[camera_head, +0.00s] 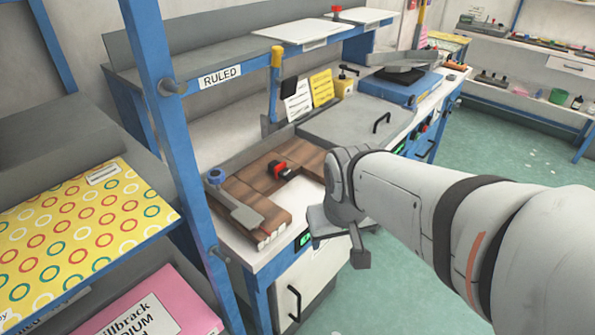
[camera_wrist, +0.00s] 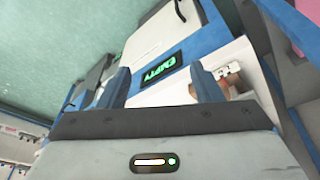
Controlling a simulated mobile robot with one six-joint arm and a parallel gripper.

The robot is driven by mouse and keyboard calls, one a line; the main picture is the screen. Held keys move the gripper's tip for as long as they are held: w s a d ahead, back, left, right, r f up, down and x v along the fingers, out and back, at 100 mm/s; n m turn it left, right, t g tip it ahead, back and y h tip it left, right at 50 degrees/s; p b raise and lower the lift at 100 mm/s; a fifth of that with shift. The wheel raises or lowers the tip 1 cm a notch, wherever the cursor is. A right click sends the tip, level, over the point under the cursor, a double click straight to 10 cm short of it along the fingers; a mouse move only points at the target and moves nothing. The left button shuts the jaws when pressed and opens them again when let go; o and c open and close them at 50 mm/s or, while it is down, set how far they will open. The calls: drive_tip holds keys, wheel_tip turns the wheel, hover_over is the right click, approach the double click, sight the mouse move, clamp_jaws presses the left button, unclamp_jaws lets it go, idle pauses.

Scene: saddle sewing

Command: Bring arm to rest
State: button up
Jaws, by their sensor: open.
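My arm reaches in from the right in the head view. My gripper (camera_head: 340,250) is open beside the front edge of the blue-framed workbench (camera_head: 262,262), near a lit green display. In the wrist view my gripper (camera_wrist: 160,90) shows two separate fingers with nothing between them. Beyond them is a dark panel with green letters reading EMPTY (camera_wrist: 162,68). The gripper is apart from the brown pieces on the bench top.
Brown leather-like pieces (camera_head: 240,190) lie on the bench with a red-and-black item (camera_head: 279,168). A grey lid with a handle (camera_head: 352,125) is behind. A blue post (camera_head: 172,130) and shelf with patterned sheet (camera_head: 85,230) stand left. Green floor (camera_head: 500,150) is open at right.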

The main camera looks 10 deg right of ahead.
drive_tip(key=shift+s+a+r+g+y, duration=0.1)
drive_tip(key=shift+s+a+g+y, duration=0.1)
drive_tip(key=shift+s+a, duration=0.25)
drive_tip(key=shift+s+a+g+y, duration=0.1)
drive_tip(key=shift+s+a+g, duration=0.15)
drive_tip(key=shift+s, duration=0.4)
drive_tip(key=p+v, duration=0.1)
drive_tip(key=v, duration=0.1)
drive_tip(key=p, duration=0.1)
drive_tip(key=shift+w+r+p, duration=0.15)
drive_tip(key=shift+r+p, duration=0.15)
drive_tip(key=shift+r, duration=0.15)
